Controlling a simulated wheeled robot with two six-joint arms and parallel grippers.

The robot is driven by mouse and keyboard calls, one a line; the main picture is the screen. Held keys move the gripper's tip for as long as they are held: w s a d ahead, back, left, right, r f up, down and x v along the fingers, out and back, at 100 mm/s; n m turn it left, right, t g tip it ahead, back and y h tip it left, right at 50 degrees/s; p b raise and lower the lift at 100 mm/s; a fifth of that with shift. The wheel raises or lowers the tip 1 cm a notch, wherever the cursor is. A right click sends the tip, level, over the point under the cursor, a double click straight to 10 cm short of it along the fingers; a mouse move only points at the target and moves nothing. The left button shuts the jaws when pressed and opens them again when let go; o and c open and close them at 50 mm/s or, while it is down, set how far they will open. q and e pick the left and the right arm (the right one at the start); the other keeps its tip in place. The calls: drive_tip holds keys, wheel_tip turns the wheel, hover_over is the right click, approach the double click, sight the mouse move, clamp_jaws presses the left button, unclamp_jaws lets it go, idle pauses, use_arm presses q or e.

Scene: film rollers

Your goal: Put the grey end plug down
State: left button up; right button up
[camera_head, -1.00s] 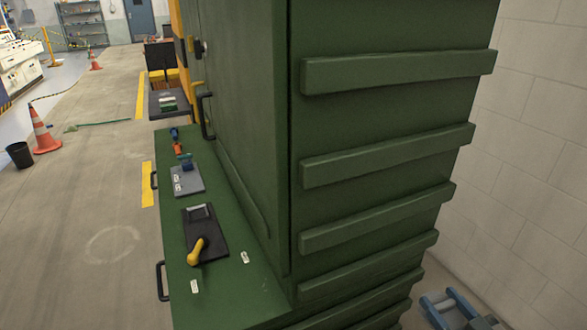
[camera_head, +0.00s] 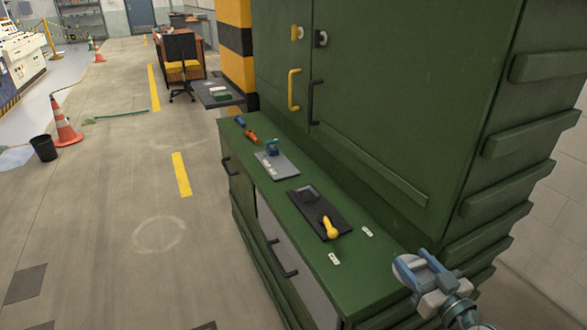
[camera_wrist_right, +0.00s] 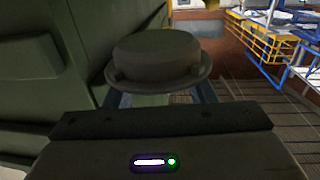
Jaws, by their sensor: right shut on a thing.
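The grey end plug (camera_head: 404,267) is a round, flanged piece held in my right gripper (camera_head: 420,270), at the lower right of the head view. In the right wrist view the plug (camera_wrist_right: 157,62) shows as a dark grey cap with a wider rim, between the fingers. The right gripper is shut on it, just off the near right corner of the green cabinet's ledge (camera_head: 375,265). Whether the plug touches the cabinet cannot be told. My left gripper is not in view.
On the ledge lie a black plate (camera_head: 305,192) with a yellow-handled tool (camera_head: 329,228), a grey plate (camera_head: 290,172) with a blue-green piece, an orange tool (camera_head: 251,136) and small white labels. The tall green cabinet (camera_head: 420,90) stands behind. Open floor (camera_head: 130,220) lies left.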

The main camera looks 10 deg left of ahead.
wheel_tip(320, 180, up, 2)
drive_tip(key=r, duration=0.1)
hover_over(374, 264)
drive_tip(key=s+d, duration=0.2)
drive_tip(key=d, duration=0.1)
drive_tip(key=w+a+r+n+g+y, duration=0.1)
drive_tip(key=w+a+y, duration=0.1)
drive_tip(key=a, duration=0.1)
wheel_tip(374, 264, down, 5)
drive_tip(key=shift+f, duration=0.2)
wheel_tip(374, 264, down, 4)
drive_tip(key=shift+r+b, duration=0.1)
drive_tip(key=shift+b, duration=0.7)
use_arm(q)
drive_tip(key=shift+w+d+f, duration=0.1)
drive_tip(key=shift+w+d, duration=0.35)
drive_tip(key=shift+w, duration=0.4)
use_arm(e)
drive_tip(key=shift+f, duration=0.3)
